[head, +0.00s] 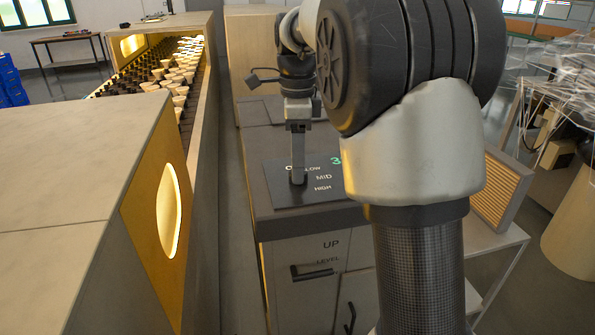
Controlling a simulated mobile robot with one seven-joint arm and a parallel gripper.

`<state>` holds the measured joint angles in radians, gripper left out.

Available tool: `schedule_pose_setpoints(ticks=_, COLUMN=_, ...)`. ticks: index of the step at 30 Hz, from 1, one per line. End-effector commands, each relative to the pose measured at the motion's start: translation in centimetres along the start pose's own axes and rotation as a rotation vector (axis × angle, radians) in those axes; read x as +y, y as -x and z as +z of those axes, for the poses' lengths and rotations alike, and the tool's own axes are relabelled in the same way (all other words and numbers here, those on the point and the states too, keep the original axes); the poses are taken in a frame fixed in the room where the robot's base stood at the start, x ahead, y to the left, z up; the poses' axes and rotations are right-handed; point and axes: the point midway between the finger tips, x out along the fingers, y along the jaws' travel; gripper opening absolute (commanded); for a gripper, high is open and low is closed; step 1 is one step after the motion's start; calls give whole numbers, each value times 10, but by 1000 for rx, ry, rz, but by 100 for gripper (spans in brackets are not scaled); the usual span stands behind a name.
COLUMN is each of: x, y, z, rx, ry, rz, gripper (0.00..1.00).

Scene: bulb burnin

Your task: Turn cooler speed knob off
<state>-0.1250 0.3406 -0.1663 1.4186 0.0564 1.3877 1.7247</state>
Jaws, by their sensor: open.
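A dark control panel (282,199) lies on top of the grey cabinet (262,228) and carries the labels LOW, MID and HIGH. A further label starting with O is partly covered by my gripper, and a green digit 3 shows at the panel's right, beside my arm. My gripper (298,178) points down at the panel, with its tips at or just above the surface beside the labels. The fingers overlap in this view, so the gap between them is hard to see. The speed knob cannot be made out; my gripper hides the area by the labels.
The cabinet front has a handle (312,273) under the words UP and LEVEL. A long trough (212,90) with rows of bulbs (172,75) runs along the left, behind a grey block with a yellow end plate (150,205). My arm covers the right of the cabinet.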

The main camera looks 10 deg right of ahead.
Motion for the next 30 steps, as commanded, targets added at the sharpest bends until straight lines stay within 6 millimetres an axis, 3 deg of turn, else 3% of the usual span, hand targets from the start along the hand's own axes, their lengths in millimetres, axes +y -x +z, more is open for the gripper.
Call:
schedule_pose_setpoints(ticks=4, x=0, y=-14, z=0, rx=0, ry=0, rz=1, gripper=51)
schedule_pose_setpoints(ticks=14, x=0, y=-16, z=0, rx=0, ry=0, rz=-1, gripper=51)
schedule_pose_setpoints(ticks=21, x=0, y=-16, z=0, rx=0, ry=0, rz=-1, gripper=12)
schedule_pose_setpoints(ticks=30, x=0, y=-15, z=0, rx=0, ry=28, rz=0, gripper=10)
